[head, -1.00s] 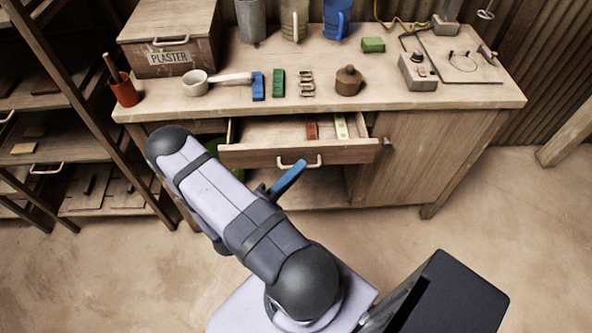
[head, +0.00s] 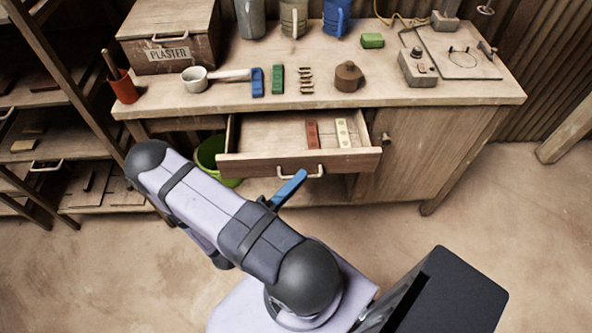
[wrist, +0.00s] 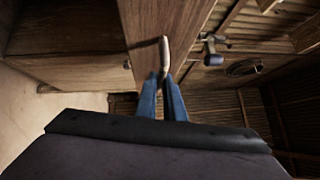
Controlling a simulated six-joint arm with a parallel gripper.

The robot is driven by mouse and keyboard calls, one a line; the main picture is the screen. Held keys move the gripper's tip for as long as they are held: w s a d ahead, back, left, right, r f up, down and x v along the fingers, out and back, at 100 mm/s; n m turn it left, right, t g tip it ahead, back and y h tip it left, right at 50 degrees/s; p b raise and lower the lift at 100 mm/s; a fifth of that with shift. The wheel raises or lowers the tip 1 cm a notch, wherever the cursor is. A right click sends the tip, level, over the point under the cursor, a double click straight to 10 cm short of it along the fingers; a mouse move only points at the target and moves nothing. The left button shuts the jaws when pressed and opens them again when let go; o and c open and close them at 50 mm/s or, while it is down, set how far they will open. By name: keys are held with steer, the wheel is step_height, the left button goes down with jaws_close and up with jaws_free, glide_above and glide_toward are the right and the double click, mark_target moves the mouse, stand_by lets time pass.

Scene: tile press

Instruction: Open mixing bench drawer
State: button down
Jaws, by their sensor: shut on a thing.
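The mixing bench drawer (head: 250,162) is pulled out from the bench (head: 420,95), and its inside shows from above. A red piece (head: 312,135) and a cream piece (head: 343,133) lie in it. The drawer's pale handle (head: 300,171) is on its front. In the wrist view the handle (wrist: 164,56) stands between the tips of the blue fingers. My gripper (wrist: 163,80) is shut on the handle. In the head view one blue finger (head: 289,188) shows just below the drawer front; my arm hides the rest.
A green bucket (head: 211,156) is under the bench. A shelf rack (head: 45,125) stands at the left. The floor in front is clear.

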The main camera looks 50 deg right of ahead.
steer(key=shift+s+a+f, duration=0.1)
steer(key=shift+s+a, duration=0.05)
steer(key=shift+a, duration=0.05)
steer(key=c, duration=1.9)
jaws_free()
steer(key=shift+o, duration=0.2)
steer(key=shift+a, duration=0.1)
steer(key=a+b, duration=0.1)
steer(key=a, duration=0.6)
steer(key=shift+f+b, duration=0.3)
steer(key=shift+f, duration=0.15)
